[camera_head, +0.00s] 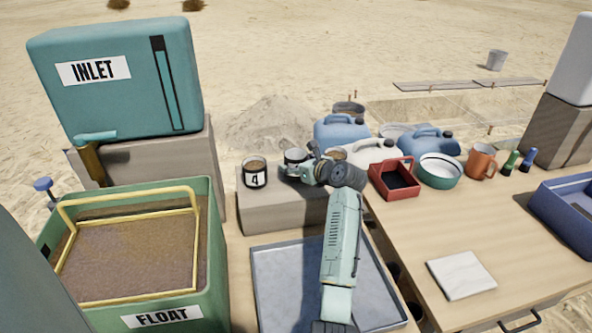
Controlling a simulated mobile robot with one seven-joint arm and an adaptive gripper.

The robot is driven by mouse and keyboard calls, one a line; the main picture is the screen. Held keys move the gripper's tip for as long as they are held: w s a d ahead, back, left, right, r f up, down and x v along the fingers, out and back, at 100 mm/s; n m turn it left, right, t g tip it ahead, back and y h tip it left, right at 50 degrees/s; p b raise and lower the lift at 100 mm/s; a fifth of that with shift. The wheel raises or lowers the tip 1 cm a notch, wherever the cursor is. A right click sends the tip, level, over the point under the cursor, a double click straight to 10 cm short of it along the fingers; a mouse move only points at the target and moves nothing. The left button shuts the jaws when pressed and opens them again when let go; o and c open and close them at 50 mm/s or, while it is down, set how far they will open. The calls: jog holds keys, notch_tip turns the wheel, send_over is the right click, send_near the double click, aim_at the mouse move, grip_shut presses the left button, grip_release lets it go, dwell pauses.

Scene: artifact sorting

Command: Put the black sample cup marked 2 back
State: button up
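A dark cup with a white label reading 4 (255,178) stands upright at the left of a stone block (270,208), with brown material in it. A second cup (294,157) stands to its right, and a third (337,153), with brown contents, is behind my wrist. Their marks are hidden or too small to read, so I cannot tell which is marked 2. My gripper (296,171) is over the block, pointing left at the second cup. It overlaps that cup in the picture; whether it touches or grips it is not clear.
A grey tray (285,285) lies under my arm. A green FLOAT tank (215,250) with a yellow frame stands left, a teal INLET tank (120,100) behind it. Jugs, a red container (393,185), a bowl (440,170) and an orange mug (482,162) crowd the right table.

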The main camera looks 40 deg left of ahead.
jog(key=shift+f+b, duration=0.5)
jog(key=shift+f, duration=0.25)
jog(key=shift+r, duration=0.2)
jog(key=shift+f+p, duration=0.15)
jog(key=shift+p, duration=0.15)
jog(key=o, duration=1.4)
